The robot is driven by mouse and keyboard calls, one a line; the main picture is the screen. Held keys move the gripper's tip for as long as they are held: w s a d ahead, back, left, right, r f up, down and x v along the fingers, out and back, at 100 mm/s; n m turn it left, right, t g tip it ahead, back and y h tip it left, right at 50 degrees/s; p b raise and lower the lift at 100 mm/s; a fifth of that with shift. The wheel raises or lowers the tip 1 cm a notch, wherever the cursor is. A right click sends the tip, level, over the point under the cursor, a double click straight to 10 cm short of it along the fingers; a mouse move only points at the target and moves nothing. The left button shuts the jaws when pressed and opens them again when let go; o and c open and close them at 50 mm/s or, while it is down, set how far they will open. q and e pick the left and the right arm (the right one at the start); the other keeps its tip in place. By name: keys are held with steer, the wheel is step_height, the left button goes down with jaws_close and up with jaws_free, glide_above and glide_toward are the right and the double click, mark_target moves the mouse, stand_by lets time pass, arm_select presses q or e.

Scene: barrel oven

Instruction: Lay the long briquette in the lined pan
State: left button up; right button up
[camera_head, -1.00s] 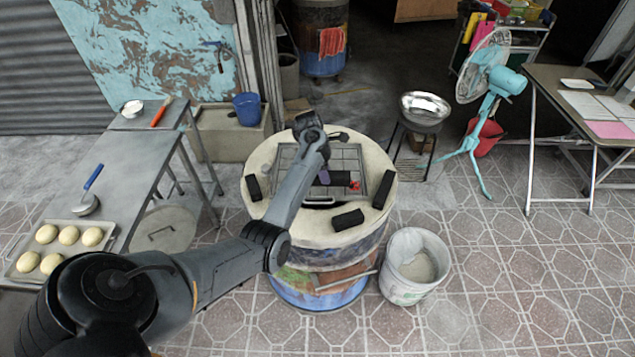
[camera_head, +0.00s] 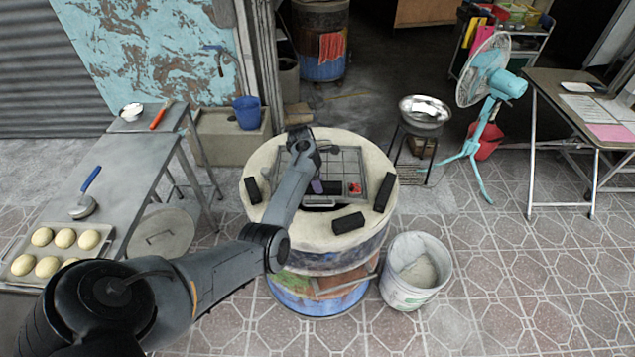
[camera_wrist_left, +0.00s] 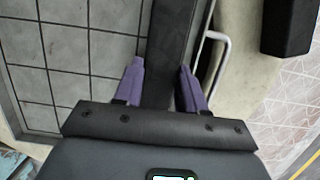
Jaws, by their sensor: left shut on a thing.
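My left gripper (camera_wrist_left: 162,85) has its two purple fingers either side of a dark long bar, which I take for the long briquette (camera_wrist_left: 175,40). In the head view, one purple fingertip shows beside this dark block over the front of the grate, partly hidden by my arm. I cannot tell whether the block touches the grate. The lined pan, which I take to be the shiny round metal pan (camera_head: 408,103) with a white piece inside, stands on a black stand behind and right of the oven. My right gripper is not in view.
Dark briquettes (camera_head: 348,223) lie around the pale rim of the barrel oven (camera_head: 262,208). A square grate (camera_head: 345,160) covers its middle, with a small red thing (camera_head: 355,188) on it. A white bucket (camera_head: 415,270) stands at front right, a turquoise fan (camera_head: 490,80) beyond the pan.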

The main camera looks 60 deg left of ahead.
arm_select(q)
steer(key=shift+f, duration=0.15)
steer(key=o, duration=0.8)
steer(key=shift+o, duration=0.2)
